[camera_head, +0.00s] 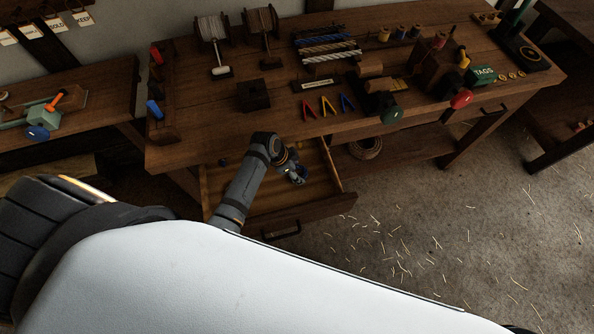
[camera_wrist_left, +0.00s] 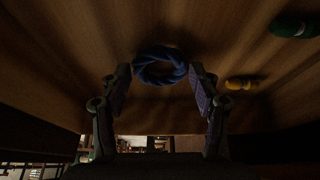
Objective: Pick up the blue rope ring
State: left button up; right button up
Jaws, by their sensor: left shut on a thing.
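The blue rope ring (camera_wrist_left: 146,73) shows in the left wrist view between the two fingertips of my left gripper (camera_wrist_left: 160,70). The fingers are shut on it, one pad at each side. In the head view my left gripper (camera_head: 297,173) is over the open drawer (camera_head: 318,207) under the workbench, small and dark. The ring is hard to make out there, largely hidden by the gripper. Whether the ring touches the wooden surface behind it cannot be told. My right gripper is not in view.
A yellow item (camera_wrist_left: 241,83) and a green item (camera_wrist_left: 294,26) lie right of the ring in the wrist view. The workbench top (camera_head: 215,125) overhangs the drawer's back. A rope coil (camera_head: 365,147) sits on the lower shelf at right. Floor right of the drawer is open, with straw scraps.

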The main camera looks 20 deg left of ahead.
pick_arm(q)
notch_tip(320, 180, up, 2)
jog(key=shift+w+r, duration=0.1)
jog(key=shift+r, duration=0.15)
jog(key=s+a+r, duration=0.9)
jog(key=s+r, duration=0.1)
jog(key=shift+s+r+p, duration=0.15)
jog(key=shift+s+p, duration=0.2)
jog(key=shift+p, duration=0.1)
dwell(0.4)
